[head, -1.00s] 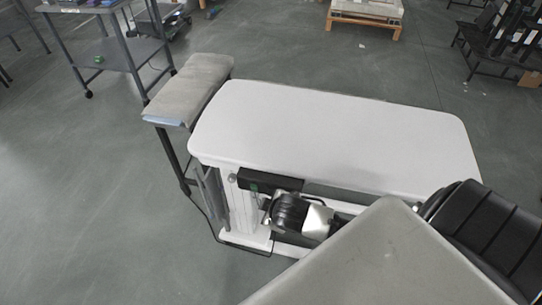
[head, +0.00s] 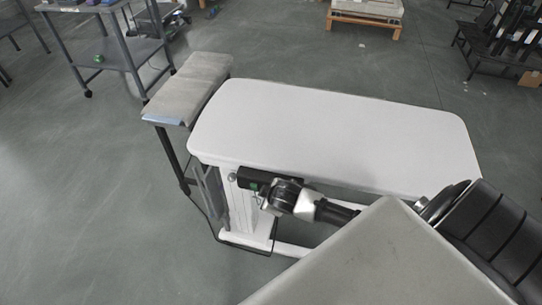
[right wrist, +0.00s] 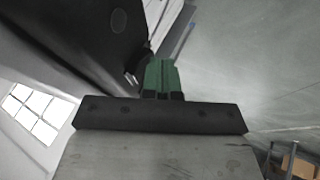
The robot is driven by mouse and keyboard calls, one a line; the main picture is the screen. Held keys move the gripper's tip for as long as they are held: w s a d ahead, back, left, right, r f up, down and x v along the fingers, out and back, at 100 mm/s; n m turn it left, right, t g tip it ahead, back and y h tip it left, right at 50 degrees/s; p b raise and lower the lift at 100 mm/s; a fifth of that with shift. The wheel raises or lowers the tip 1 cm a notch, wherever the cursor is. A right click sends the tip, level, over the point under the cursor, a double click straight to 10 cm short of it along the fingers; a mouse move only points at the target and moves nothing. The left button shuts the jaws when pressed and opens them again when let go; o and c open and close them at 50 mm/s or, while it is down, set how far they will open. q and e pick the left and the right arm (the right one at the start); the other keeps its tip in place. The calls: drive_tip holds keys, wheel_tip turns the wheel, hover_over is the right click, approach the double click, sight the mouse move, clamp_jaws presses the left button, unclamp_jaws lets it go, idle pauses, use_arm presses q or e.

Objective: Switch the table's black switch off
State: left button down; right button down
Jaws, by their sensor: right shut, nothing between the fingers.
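The white table (head: 335,135) stands in the middle of the head view. A black switch box (head: 247,175) hangs under its near edge at the left end. In the right wrist view a large black surface, which looks like this box (right wrist: 85,30), fills the upper left. My right gripper (head: 255,187) is at the front of the box, partly hidden by my wrist. In the right wrist view its green fingertips (right wrist: 160,75) are shut and empty, close beside a small dark round part (right wrist: 136,72). Whether they touch it I cannot tell. My left gripper is not in view.
A narrow grey padded bench (head: 195,85) stands against the table's left end. A white table leg (head: 240,215) and a dark cable are below the box. A grey trolley (head: 120,50) stands at the back left. The floor at left is clear.

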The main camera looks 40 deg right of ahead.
drive_tip(key=shift+w+d+f+t+h+p, duration=0.2)
drive_tip(key=shift+f+t+h+p, duration=0.25)
drive_tip(key=shift+p, duration=0.6)
drive_tip(key=shift+d, duration=0.1)
drive_tip(key=shift+r, duration=0.15)
